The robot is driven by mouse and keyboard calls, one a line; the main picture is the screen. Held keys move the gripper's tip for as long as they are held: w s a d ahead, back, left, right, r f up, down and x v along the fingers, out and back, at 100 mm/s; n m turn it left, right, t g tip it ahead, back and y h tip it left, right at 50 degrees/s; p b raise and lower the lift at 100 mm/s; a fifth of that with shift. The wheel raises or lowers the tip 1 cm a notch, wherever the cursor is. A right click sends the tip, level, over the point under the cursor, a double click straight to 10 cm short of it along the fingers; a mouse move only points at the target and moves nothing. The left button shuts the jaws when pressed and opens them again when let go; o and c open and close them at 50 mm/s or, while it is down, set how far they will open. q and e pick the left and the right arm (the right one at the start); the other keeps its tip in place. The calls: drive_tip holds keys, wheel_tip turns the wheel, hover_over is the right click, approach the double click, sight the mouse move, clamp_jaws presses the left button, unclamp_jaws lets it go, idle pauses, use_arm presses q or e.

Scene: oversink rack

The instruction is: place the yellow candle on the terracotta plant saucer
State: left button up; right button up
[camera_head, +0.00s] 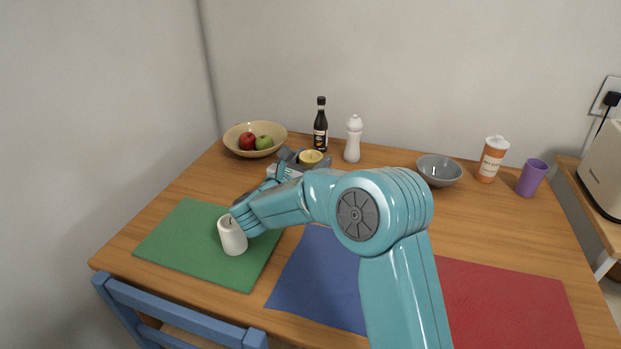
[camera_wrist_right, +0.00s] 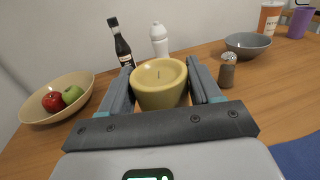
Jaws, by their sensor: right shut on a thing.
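The yellow candle (camera_head: 311,158) is upright between the fingers of my right gripper (camera_head: 301,157) near the back of the table. In the right wrist view, the candle (camera_wrist_right: 159,88) fills the space between the two grey fingers of my right gripper (camera_wrist_right: 160,88), which is shut on it. I cannot tell whether its base touches the table. The terracotta plant saucer is not visible in either view; my right arm hides part of the table. My left gripper is not in view.
A grey bowl (camera_head: 439,171) stands right. A small brown shaker (camera_wrist_right: 227,71) shows nearby. A white cylinder (camera_head: 232,238) stands on the green mat (camera_head: 178,235).

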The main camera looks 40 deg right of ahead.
wheel_tip(320, 180, down, 4)
drive_tip(key=shift+f+b, duration=0.1)
drive_tip(key=shift+b, duration=0.3)
drive_tip(key=shift+s, duration=0.1)
drive_tip(key=shift+f+b, duration=0.45)
drive_tip(key=shift+f, duration=0.05)
drive_tip(key=o, duration=1.2)
